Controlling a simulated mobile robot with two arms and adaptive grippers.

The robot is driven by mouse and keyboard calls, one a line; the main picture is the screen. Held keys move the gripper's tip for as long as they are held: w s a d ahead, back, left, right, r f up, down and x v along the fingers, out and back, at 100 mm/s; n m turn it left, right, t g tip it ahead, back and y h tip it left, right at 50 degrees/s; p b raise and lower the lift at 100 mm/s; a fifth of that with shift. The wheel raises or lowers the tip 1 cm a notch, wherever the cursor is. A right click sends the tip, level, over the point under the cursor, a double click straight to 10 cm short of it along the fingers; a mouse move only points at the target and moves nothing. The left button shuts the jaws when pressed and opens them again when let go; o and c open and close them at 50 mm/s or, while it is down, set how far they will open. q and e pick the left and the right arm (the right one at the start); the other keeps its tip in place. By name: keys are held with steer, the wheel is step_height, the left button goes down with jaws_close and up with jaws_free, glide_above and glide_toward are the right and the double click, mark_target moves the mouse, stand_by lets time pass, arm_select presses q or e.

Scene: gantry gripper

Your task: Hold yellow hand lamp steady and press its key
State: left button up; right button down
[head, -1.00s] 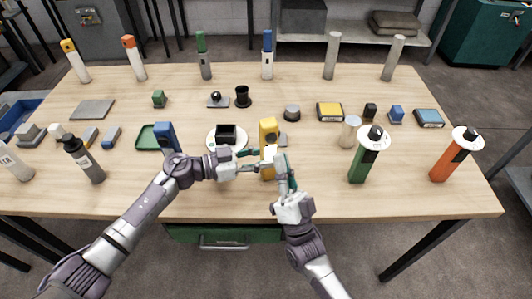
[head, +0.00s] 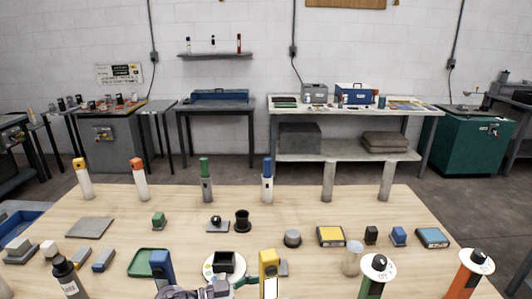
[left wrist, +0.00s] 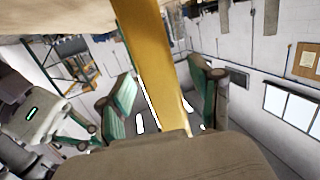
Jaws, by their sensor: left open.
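The yellow hand lamp (head: 268,262) stands upright near the front middle of the table in the head view. A bright white panel shows on its front, and its lower part is cut off. My left gripper (head: 246,283) reaches it from the left. In the left wrist view the lamp's yellow body (left wrist: 160,55) runs between the green-padded fingers of my left gripper (left wrist: 160,90). The fingers are open around it, with gaps. What seems to be my right gripper (left wrist: 88,132) shows at the left of that view; its jaw opening is unclear.
A blue lamp (head: 161,267) stands just left, and a white plate with a black box (head: 224,261) is between. A green canister (head: 375,275) and an orange one (head: 468,275) stand to the right. Several upright cylinders line the table's back.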

arm_select(q)
steer(key=shift+a, duration=0.15)
steer(key=v, duration=1.1)
steer(key=shift+s+a, duration=0.15)
steer(key=shift+a, duration=0.25)
